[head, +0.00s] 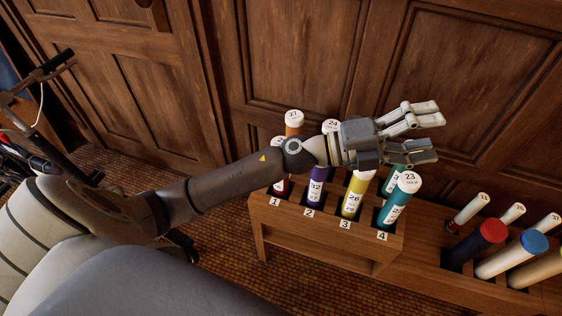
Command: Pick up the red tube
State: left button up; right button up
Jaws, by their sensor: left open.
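A red tube (281,187) stands in slot 1 of the wooden rack (330,234), mostly hidden behind my left forearm. Another red tube (466,212) with a white cap stands in the right-hand rack. A wide tube with a dark red cap (478,242) is in front of it. My left gripper (432,131) is open and empty, above the right end of the numbered rack. Its fingers point right, away from the slot 1 tube and apart from the right-hand red tubes. My right gripper is out of view.
Purple (316,190), yellow (354,196) and teal (396,206) tubes fill slots 2 to 4. An orange tube (293,128) stands behind. A blue-capped tube (520,250) is at right. Wooden panelling (300,60) rises close behind. Tiled floor (310,285) is clear in front.

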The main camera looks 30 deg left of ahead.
pick_arm(q)
notch_tip(320, 180, down, 6)
jog(key=s+d+m+g+y, duration=0.1)
jog(key=m+g, duration=0.6)
jog(key=m+g+y, duration=0.1)
jog(key=g+y, duration=0.4)
jog(key=y, duration=1.2)
send_over(280, 138)
jog(key=s+d, duration=0.1)
jog(key=s, duration=0.1)
jog(key=f, duration=1)
jog(key=shift+w, duration=0.25)
notch_tip(280, 138, down, 5)
jog(key=shift+r, duration=0.15)
notch_tip(280, 138, down, 6)
jog(key=shift+r+p, duration=0.15)
jog(key=shift+p, duration=0.5)
